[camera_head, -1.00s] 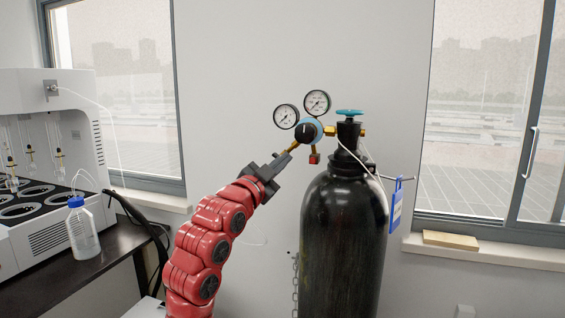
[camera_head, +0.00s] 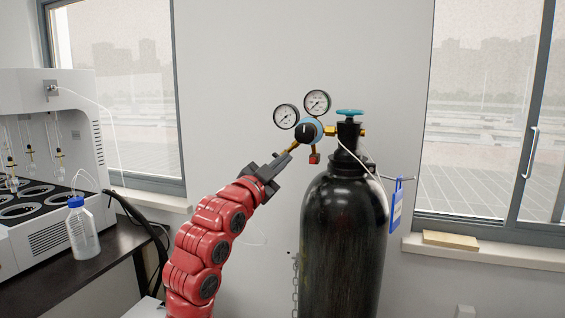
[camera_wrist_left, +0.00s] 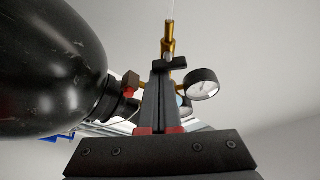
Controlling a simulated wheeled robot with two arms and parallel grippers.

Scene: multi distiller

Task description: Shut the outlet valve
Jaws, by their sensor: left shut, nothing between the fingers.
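A black gas cylinder (camera_head: 343,240) stands upright by the wall. Its regulator (camera_head: 308,131) carries two round gauges, and a brass outlet (camera_head: 293,146) slants down to its left. My left gripper (camera_head: 287,155) is shut and empty, with its tips at the lower end of this outlet. In the left wrist view, a small black valve handle (camera_wrist_left: 177,66) sits across the brass outlet tube (camera_wrist_left: 168,42), right at the tips of my shut fingers (camera_wrist_left: 159,70). I cannot tell whether they touch. In the head view the fingers hide most of the handle. My right gripper is not in view.
A blue handwheel (camera_head: 350,112) tops the cylinder, and a blue tag (camera_head: 397,205) hangs at its right. A white distiller (camera_head: 50,150) and a blue-capped bottle (camera_head: 82,230) stand on a dark bench at the left. A chain hangs left of the cylinder.

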